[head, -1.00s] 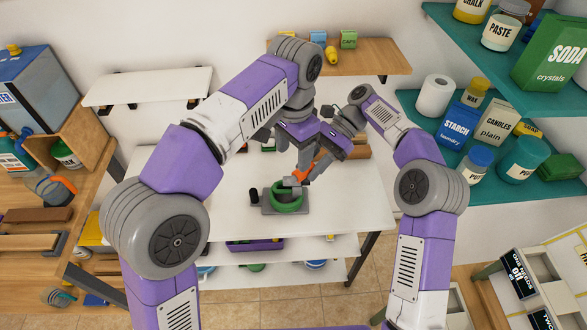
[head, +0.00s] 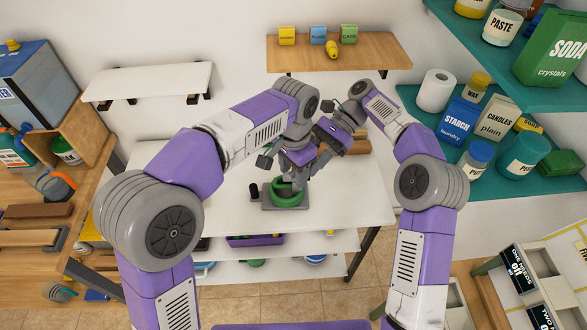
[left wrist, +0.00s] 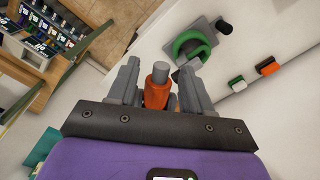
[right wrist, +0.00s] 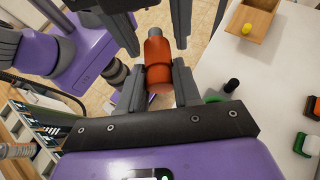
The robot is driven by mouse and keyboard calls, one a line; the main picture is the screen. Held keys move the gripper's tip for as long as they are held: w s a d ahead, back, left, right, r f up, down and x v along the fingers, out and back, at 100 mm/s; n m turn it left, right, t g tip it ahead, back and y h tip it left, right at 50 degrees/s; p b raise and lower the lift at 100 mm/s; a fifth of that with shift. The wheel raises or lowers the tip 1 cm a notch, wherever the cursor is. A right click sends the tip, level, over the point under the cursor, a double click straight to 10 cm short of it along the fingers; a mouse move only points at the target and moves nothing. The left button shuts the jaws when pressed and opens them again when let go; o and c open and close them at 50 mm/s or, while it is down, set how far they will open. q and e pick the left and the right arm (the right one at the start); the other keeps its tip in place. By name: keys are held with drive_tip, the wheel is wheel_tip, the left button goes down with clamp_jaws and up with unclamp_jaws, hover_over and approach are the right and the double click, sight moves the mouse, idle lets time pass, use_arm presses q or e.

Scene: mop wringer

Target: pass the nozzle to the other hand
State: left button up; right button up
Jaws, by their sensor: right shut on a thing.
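The nozzle, an orange body with a grey tip, shows between the fingers of my left gripper (left wrist: 160,78) in the left wrist view (left wrist: 157,92). Those fingers stand apart, with a gap on each side of it. In the right wrist view my right gripper (right wrist: 159,82) is shut on the nozzle (right wrist: 158,60). Its round end faces the camera there, and the left gripper's grey fingers stand around its far end. In the head view the two grippers meet above the table, and the nozzle is hidden.
A green ring (head: 288,198) on a grey base stands on the white table (head: 350,205) just below the grippers, with a black cylinder (head: 253,190) beside it. A wooden shelf (head: 385,52) is on the wall behind. Teal shelves (head: 405,100) with jars and boxes stand at right.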

use_arm(q)
drive_tip(key=c, duration=0.7)
drive_tip(key=shift+c, duration=0.6)
use_arm(e)
drive_tip(key=o, duration=1.1)
drive_tip(key=shift+o, duration=0.2)
